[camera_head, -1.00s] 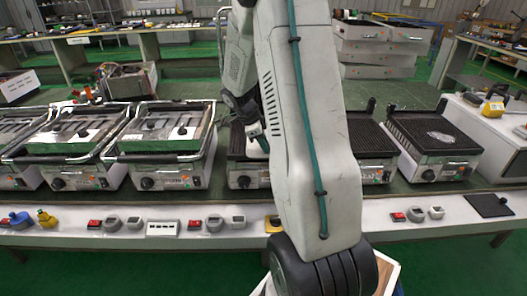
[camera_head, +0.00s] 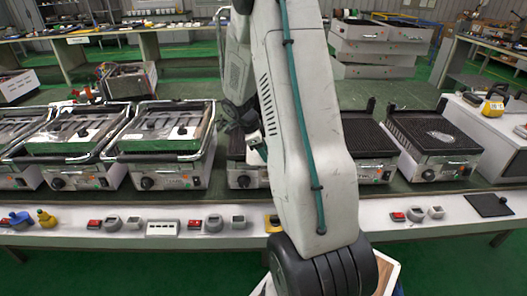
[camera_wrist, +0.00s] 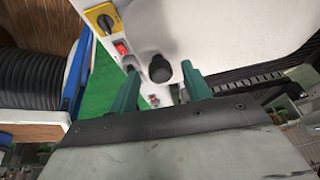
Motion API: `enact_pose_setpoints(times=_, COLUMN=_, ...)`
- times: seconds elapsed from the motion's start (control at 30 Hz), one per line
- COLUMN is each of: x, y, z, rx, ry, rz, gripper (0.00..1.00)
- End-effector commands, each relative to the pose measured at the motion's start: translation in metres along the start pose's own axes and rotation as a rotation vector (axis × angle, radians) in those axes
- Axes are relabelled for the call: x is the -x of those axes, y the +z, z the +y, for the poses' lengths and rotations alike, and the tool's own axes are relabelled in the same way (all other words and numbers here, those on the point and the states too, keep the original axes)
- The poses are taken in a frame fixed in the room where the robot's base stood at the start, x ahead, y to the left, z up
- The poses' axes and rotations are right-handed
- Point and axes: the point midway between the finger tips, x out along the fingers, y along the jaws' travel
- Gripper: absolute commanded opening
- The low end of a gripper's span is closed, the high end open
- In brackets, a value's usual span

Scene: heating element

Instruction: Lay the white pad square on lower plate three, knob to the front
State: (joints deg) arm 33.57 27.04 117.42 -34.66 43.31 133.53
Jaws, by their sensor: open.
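My gripper (camera_wrist: 162,78) is open in the wrist view, with its two green fingers apart. A black round knob (camera_wrist: 160,70) shows between and just beyond the fingertips, against a broad white surface (camera_wrist: 225,35). I cannot tell whether that surface is the white pad or the bench. A black ribbed plate (camera_wrist: 262,78) lies to its right. In the head view my arm hides part of the row of ribbed lower plates, including much of a middle grill (camera_head: 243,178). Two more ribbed plates (camera_head: 368,140) and (camera_head: 440,133) show to the right. I cannot tell which is plate three.
Several grills with raised handles (camera_head: 165,145) stand at the left. The white front ledge (camera_head: 340,228) carries red switches (camera_head: 194,225), grey sockets and a yellow switch, which shows in the wrist view (camera_wrist: 103,18). A black square pad (camera_head: 489,205) lies at the right.

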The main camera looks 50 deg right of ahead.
Motion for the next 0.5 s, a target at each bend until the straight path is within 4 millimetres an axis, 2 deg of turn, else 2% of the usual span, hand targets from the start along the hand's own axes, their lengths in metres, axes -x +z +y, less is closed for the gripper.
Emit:
enact_pose_setpoints(times=0.17, x=0.025, y=0.000, z=-0.001, rx=-0.001, ry=-0.004, rz=-0.002, gripper=0.48)
enact_pose_setpoints(times=0.5, x=0.096, y=0.000, z=-0.001, rx=0.001, ry=-0.004, rz=-0.002, gripper=0.48)
